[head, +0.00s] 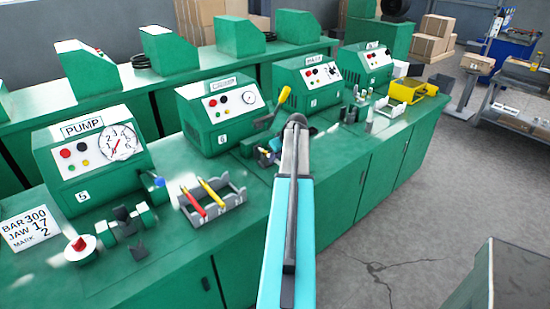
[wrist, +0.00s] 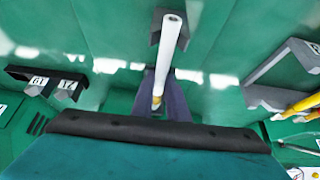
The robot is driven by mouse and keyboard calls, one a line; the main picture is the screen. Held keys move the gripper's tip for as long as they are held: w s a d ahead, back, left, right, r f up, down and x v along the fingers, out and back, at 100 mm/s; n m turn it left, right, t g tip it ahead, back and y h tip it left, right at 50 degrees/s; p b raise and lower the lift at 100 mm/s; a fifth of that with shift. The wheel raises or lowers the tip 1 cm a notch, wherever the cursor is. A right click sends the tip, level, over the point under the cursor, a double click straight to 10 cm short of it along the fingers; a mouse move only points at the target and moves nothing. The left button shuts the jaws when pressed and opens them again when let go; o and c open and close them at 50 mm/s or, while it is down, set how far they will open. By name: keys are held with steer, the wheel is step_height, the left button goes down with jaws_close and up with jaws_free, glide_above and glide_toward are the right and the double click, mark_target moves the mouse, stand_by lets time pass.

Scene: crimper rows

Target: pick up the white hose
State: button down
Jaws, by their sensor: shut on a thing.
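The white hose (wrist: 172,45) shows in the wrist view as a pale tube with a yellowish lower end. My gripper (wrist: 170,95), with dark purple-grey fingers, is shut on it near the middle of that view. The hose's upper end lies over or against a dark grey block (wrist: 158,38); I cannot tell whether they touch. In the head view my arm covers much of the area around the gripper, and I cannot make out the hose there.
A grey tray (head: 237,191) with red and yellow hoses lies left of my arm. Green machines line the bench, including the PUMP box (head: 90,155). A dark rack (wrist: 75,77) with numbered pieces shows in the wrist view. A yellow device (head: 408,91) stands further right.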

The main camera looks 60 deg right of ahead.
steer(key=shift+r+b, duration=0.85)
steer(key=shift+r, duration=0.8)
steer(key=shift+s+a+r, duration=0.15)
steer(key=shift+s+a, duration=0.05)
steer(key=shift+a, duration=0.05)
steer(key=s+a+b, duration=0.2)
steer(key=s+a, duration=0.2)
steer(key=a, duration=0.2)
steer(key=s+a+r+b, duration=0.1)
steer(key=s+a, duration=0.3)
steer(key=a, duration=0.3)
steer(key=shift+r+b, duration=0.25)
steer(key=shift+b, duration=0.1)
